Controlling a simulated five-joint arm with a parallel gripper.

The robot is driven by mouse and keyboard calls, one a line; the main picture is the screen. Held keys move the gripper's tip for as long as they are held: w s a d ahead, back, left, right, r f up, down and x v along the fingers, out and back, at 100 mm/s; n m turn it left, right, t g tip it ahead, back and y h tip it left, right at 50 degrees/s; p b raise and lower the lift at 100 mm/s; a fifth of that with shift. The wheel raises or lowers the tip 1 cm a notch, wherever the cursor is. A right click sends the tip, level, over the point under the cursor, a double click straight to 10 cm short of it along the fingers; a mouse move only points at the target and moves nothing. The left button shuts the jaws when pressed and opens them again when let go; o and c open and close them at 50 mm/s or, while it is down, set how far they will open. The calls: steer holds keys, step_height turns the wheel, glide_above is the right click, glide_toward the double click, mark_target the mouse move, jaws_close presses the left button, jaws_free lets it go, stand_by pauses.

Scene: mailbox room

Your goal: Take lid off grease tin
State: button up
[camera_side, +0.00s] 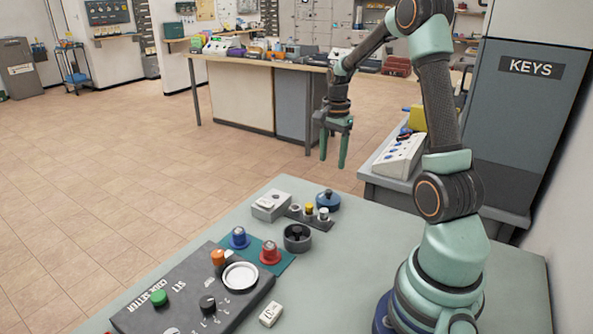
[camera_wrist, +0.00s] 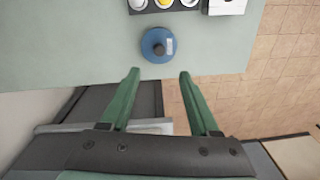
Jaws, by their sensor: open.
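A round blue tin (camera_side: 328,200) with a dark knob on top stands near the far edge of the pale green table. I take it to be the grease tin, with its lid on. In the wrist view the blue tin (camera_wrist: 158,45) is seen from above, with a small pale label beside the knob. My gripper (camera_side: 333,161) is open and empty, above and beyond the tin, pointing down. In the wrist view the gripper's fingers (camera_wrist: 159,73) are spread apart, with the tin ahead of and between their tips, not touched.
Left of the tin are a rack of small pots (camera_side: 309,217) and a grey box (camera_side: 271,205). A dark round pot (camera_side: 297,238) stands nearer. A black control panel (camera_side: 180,310) holds a white dish (camera_side: 240,276). A side bench (camera_side: 440,199) stands beyond the table.

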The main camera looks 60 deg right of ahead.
mark_target(329, 190)
step_height(329, 190, down, 10)
steer(key=shift+w+f, duration=0.1)
stand_by(0.4)
jaws_close()
